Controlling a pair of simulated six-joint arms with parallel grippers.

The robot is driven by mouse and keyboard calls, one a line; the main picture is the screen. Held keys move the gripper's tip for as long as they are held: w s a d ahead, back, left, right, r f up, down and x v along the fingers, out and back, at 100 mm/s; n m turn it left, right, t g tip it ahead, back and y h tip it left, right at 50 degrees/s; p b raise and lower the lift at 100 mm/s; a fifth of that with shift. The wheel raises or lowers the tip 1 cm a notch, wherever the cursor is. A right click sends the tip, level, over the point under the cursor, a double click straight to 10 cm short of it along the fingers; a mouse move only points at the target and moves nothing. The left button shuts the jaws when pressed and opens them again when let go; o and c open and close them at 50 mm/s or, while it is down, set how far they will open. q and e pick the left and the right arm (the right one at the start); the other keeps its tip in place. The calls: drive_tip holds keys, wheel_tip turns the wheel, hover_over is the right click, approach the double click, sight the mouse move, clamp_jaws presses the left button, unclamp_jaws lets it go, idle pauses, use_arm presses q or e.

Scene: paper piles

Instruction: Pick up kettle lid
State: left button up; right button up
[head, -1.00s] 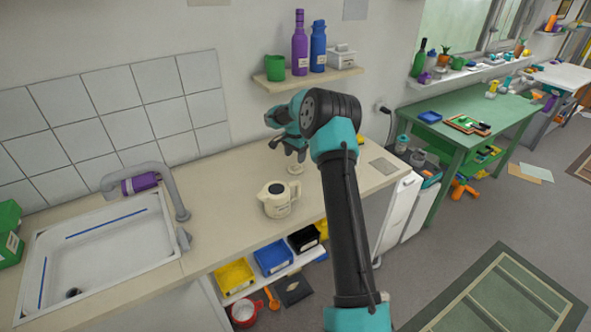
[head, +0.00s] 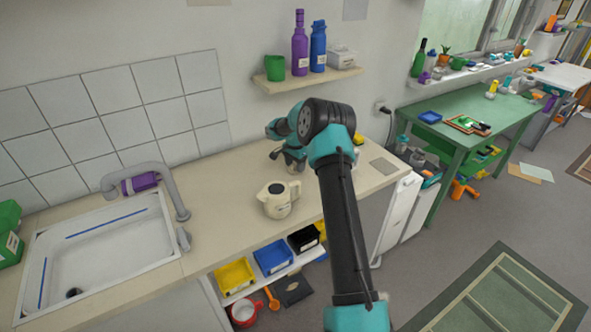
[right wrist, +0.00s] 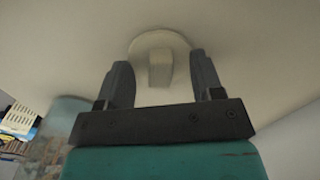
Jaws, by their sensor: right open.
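The kettle lid (right wrist: 158,42) is a pale cream disc with a raised knob (right wrist: 160,70). In the right wrist view it lies on the counter just beyond my right gripper (right wrist: 162,75). The gripper's two fingers are apart, with the knob between their tips in the picture; I see no contact. In the head view my right gripper (head: 290,163) is low over the counter and hides most or all of the lid. The cream kettle (head: 278,200) stands upright on the counter, in front of the gripper and slightly left. My left gripper is not in view.
A sink (head: 100,245) with a grey tap is at the left of the counter (head: 225,215). A wall shelf (head: 305,77) with a green cup, bottles and a white box is above. A grey plate (head: 384,166) lies at the counter's right end. The counter between sink and kettle is clear.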

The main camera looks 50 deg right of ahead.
sight(295, 165)
drive_tip(key=c, duration=1)
wheel_tip(295, 165, up, 10)
idle(0.6)
idle(0.4)
